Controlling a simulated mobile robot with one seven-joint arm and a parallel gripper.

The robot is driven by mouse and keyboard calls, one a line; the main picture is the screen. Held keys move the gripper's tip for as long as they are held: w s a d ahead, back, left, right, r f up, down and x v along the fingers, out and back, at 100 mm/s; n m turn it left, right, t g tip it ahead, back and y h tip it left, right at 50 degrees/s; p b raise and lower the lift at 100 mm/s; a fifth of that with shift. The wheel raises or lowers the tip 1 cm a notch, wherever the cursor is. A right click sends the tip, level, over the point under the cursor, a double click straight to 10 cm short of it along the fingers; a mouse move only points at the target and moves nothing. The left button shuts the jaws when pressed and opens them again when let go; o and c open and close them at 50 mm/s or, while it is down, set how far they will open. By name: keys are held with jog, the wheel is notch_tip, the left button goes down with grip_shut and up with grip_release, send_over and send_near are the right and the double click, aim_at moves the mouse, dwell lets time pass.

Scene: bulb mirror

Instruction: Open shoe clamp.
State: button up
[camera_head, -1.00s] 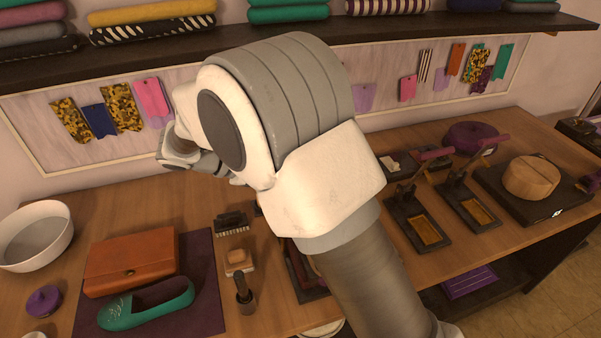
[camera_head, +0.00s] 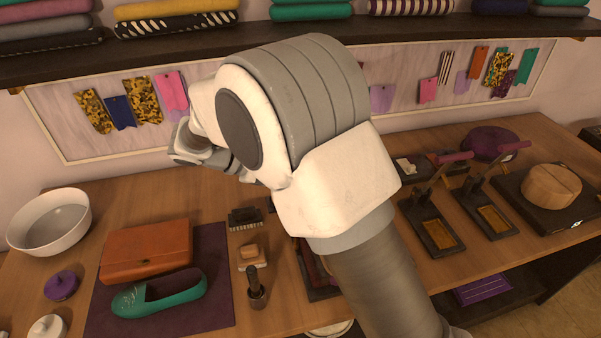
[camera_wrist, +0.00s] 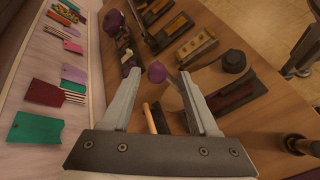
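Two dark clamp-like devices with purple handles stand on the right of the table in the head view, a left one (camera_head: 433,232) and a right one (camera_head: 488,213). Their handles slant up to the right. I cannot tell for sure which device is the shoe clamp. My gripper (camera_wrist: 158,73) is open in the wrist view, its fingers wide apart with nothing held. A purple knob (camera_wrist: 156,71) shows between the fingertips, apparently beyond them. Dark devices with yellowish plates (camera_wrist: 197,46) lie farther off. My arm hides the table's middle in the head view.
A green shoe (camera_head: 160,294) and brown leather case (camera_head: 146,251) lie on a purple mat (camera_head: 215,300). A white bowl (camera_head: 50,222) stands left. A wooden block (camera_head: 551,186) sits on a dark base at right. Hanging tags and a shelf (camera_head: 400,33) line the back.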

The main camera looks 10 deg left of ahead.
jog(key=shift+r, duration=0.1)
jog(key=v, duration=1.7)
jog(key=shift+a, duration=0.2)
jog(key=d+r+m+g+y, duration=0.2)
jog(key=d+r+m+y, duration=0.1)
jog(key=d, duration=0.8)
jog(key=d+r+m+g+y, duration=0.1)
jog(key=d+r+m+y, duration=0.15)
jog(key=d, duration=0.85)
jog(key=s+d+f+m+t+y, duration=0.2)
jog(key=s+d+m, duration=0.2)
jog(key=s+d, duration=0.2)
jog(key=s+d+f+m+t+y, duration=0.2)
jog(key=s+d+m+y, duration=0.1)
jog(key=s+d, duration=0.4)
jog(key=shift+s+d+m, duration=0.35)
jog(key=shift+s+m, duration=0.2)
jog(key=shift+s, duration=0.1)
jog(key=shift+f, duration=0.1)
